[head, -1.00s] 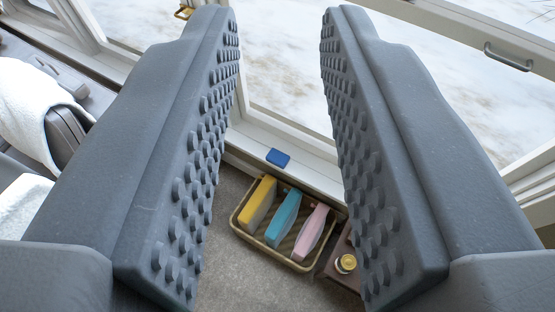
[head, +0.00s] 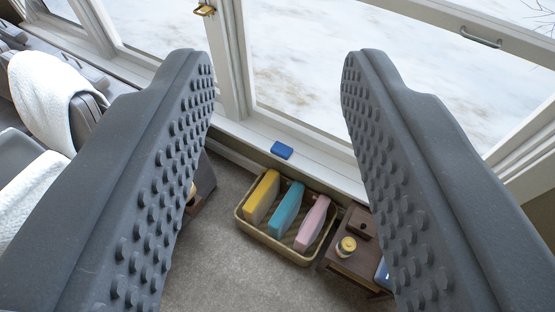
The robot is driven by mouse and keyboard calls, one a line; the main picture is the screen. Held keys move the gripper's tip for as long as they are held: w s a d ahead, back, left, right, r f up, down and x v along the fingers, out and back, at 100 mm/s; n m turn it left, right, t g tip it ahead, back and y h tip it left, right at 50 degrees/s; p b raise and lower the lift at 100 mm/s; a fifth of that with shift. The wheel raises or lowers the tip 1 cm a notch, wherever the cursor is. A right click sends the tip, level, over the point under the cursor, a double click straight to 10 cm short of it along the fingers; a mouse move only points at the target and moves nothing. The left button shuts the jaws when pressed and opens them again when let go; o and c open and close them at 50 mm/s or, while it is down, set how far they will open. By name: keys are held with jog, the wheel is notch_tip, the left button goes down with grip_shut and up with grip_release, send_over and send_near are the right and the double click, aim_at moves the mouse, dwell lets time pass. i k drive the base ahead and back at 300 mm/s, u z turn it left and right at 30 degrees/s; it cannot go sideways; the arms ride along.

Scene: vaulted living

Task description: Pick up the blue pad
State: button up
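The blue pad (head: 281,150) is a small flat block lying on the white window sill, in the upper middle of the head view. My gripper (head: 277,65) is open, with its two grey studded fingers wide apart on either side of the picture. The pad shows in the gap between the fingers, farther off and apart from both. Nothing is held between the fingers.
Below the sill (head: 325,172) a basket (head: 270,245) on the carpet holds a yellow, a teal and a pink block. Right of it a small brown table (head: 357,264) bears a yellow-lidded jar (head: 346,246). Window frames rise behind the sill. A white towel (head: 40,95) hangs at left.

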aim_at(280, 150)
jog(key=u, duration=1.9)
jog(key=i, duration=1.5)
jog(key=z, duration=2.9)
jog(key=i, duration=0.85)
jog(key=z, duration=0.1)
